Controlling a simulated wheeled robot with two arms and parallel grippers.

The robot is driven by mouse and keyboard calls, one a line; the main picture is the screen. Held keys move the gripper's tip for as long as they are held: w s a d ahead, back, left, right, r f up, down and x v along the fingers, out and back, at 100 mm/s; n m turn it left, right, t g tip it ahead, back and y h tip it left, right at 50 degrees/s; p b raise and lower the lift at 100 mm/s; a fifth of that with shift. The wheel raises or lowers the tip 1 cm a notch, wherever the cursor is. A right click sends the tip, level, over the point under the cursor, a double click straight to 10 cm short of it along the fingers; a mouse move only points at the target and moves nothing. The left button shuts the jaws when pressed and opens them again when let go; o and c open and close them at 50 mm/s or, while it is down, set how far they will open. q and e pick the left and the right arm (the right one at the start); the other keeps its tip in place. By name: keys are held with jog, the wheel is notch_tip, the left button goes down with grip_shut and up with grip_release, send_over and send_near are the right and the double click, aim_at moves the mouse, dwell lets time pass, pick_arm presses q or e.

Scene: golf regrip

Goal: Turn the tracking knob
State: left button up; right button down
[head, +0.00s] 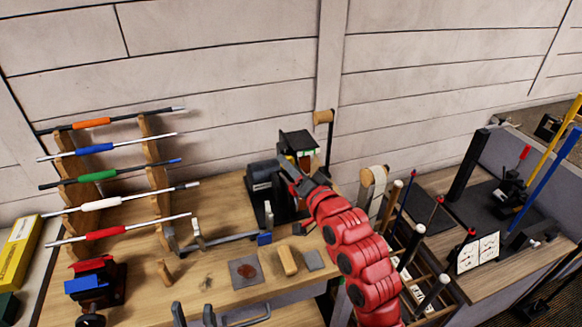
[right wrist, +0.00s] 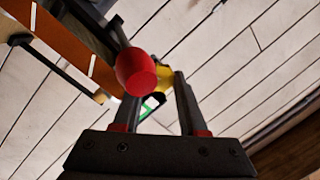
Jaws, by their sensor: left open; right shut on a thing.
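The belt grinder (head: 265,178), a dark machine with a motor, stands at the back of the wooden bench. My right gripper (head: 294,178) reaches it from the right, and its red arm hides part of the machine. In the right wrist view, the fingers of my right gripper (right wrist: 158,86) are closed around a yellow knob (right wrist: 163,75), which I take to be the tracking knob. A red round knob (right wrist: 136,70) partly covers it. The knob's turn angle cannot be told. My left gripper (head: 193,312) is open and empty at the bench's front edge.
A rack (head: 155,175) of golf shafts with coloured grips stands on the left. A red and blue vise (head: 92,278) is at front left. A clamp bar (head: 220,240), a tan block (head: 287,260) and a dark square plate (head: 246,272) lie mid-bench.

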jog(key=n+b, duration=0.3)
jog(key=b, duration=0.2)
jog(key=shift+f+n+h, duration=0.15)
jog(key=shift+n+h, duration=0.15)
jog(key=shift+n+g+b, duration=0.3)
jog(key=shift+n+b, duration=0.6)
jog(key=shift+b, duration=0.3)
jog(key=shift+n+b, duration=0.65)
jog(key=shift+n, duration=0.05)
jog(key=shift+r, duration=0.2)
jog(key=c, duration=0.7)
grip_release()
jog(key=shift+c, duration=0.2)
jog(key=shift+s, duration=0.1)
